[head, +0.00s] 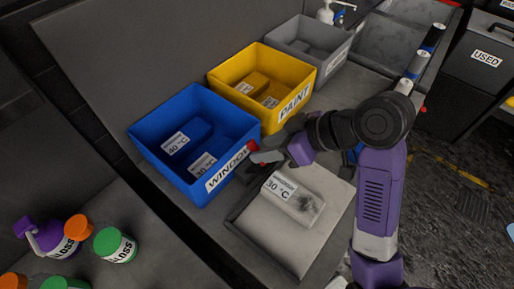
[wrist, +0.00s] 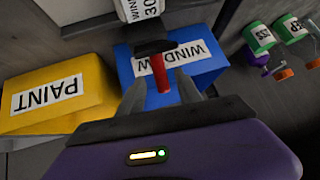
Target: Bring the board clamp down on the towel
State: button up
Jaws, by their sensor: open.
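The towel (head: 292,201) is a folded pale cloth with a "WINDOW 30 °C" label and a dark smudge at its right end. It lies on the pale board (head: 268,238); part of it shows at the top of the wrist view (wrist: 141,10). The board clamp shows in the wrist view as a black bar (wrist: 155,47) with a red handle (wrist: 160,74). My gripper (wrist: 162,82) is open, its two grey fingers on either side of the red handle. Contact cannot be told. In the head view my gripper (head: 268,154) is at the board's far edge and mostly hides the clamp.
A blue "WINDOW" bin (head: 152,132), a yellow "PAINT" bin (head: 222,78) and a grey bin (head: 284,34) stand in a row behind the board. Several bottles and jars, one a green-lidded jar (head: 116,246), stand at lower left. A "USED" bin (head: 477,70) is at upper right.

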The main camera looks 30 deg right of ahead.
jog(key=shift+x, duration=1.9)
grip_shut()
